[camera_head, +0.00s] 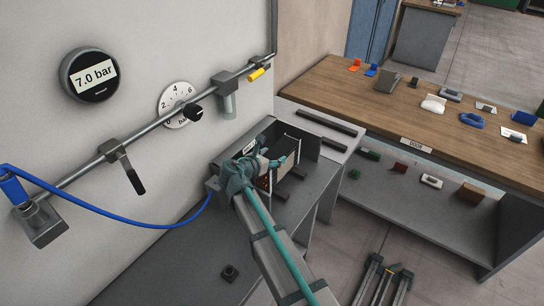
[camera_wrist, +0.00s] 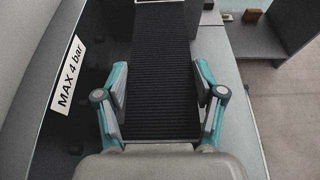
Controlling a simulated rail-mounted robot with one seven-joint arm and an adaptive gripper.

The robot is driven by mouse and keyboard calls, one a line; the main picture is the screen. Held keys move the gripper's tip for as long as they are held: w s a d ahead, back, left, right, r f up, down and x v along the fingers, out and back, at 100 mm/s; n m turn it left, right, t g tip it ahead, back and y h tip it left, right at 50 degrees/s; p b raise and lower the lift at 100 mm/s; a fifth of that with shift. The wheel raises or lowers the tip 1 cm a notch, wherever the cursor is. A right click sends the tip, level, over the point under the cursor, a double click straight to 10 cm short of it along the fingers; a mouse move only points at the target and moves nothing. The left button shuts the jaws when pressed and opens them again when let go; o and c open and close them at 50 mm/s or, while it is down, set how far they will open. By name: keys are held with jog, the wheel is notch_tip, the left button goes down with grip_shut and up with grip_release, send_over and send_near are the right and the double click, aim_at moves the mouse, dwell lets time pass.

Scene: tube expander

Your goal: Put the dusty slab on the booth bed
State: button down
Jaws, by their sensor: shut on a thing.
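In the wrist view, a dark, finely ribbed slab (camera_wrist: 166,65) lies lengthwise between the two fingers of my gripper (camera_wrist: 162,100), which is shut on it. In the head view, my gripper (camera_head: 272,160) is inside the grey, open-topped booth (camera_head: 308,148). The slab is hard to make out there. The booth bed is mostly hidden, and I cannot tell whether the slab touches it.
A "MAX 4 bar" label (camera_wrist: 68,76) is on the wall left of the slab. A gauge (camera_head: 178,104) and a 7.0 bar display (camera_head: 90,75) are on the wall. A blue hose (camera_head: 110,212) hangs at left. A wooden bench (camera_head: 400,105) with several small items stands at right.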

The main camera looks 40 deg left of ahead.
jog(key=shift+c, duration=0.7)
grip_release()
jog(key=shift+r, duration=0.1)
jog(key=a+b+v, duration=0.1)
jog(key=b+v, duration=0.2)
jog(key=v, duration=0.9)
jog(key=shift+d, duration=0.45)
jog(key=shift+r, duration=0.1)
